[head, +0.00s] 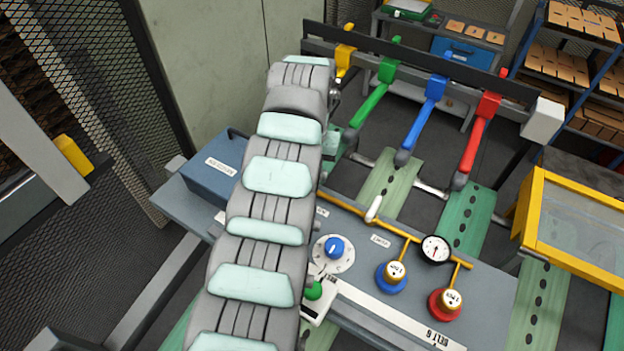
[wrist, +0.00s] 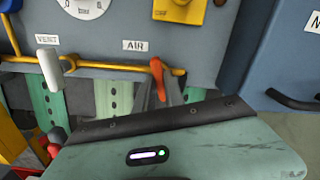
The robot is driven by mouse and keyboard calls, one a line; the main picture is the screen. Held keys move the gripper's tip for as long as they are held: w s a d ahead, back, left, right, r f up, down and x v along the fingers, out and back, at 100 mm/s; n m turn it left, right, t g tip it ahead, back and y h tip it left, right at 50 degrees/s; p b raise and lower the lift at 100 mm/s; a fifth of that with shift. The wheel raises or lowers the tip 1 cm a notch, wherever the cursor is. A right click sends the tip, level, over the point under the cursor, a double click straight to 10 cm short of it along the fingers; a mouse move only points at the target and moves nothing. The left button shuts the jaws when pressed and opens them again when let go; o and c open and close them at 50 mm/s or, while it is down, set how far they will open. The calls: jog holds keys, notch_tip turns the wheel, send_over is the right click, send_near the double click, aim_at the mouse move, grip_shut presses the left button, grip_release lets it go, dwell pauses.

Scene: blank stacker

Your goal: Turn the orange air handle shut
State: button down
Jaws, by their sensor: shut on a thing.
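The orange air handle (wrist: 157,78) is in the upper middle of the wrist view, under the AIR label (wrist: 135,46). It points down the picture, roughly across the yellow pipe (wrist: 98,66), and leans slightly. My gripper (wrist: 163,93) reaches up to it with narrow grey fingers beside its lower part, shut on the handle. The gripper's pale green body with a dark edge hides what lies below. In the head view my arm covers both the handle and the gripper.
A white vent handle (wrist: 50,68) stands to the left on the same pipe. The head view shows a blue knob (head: 335,247), a gauge (head: 436,248), and blue and red valves (head: 445,303) on the panel. Coloured levers (head: 428,110) hang behind.

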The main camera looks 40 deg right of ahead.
jog(key=shift+m+b, duration=1.15)
jog(key=shift+m, duration=0.75)
jog(key=c, duration=1.4)
grip_release()
jog(key=shift+c, duration=0.2)
notch_tip(320, 180, up, 11)
jog(key=shift+p, duration=0.35)
jog(key=shift+f, duration=0.1)
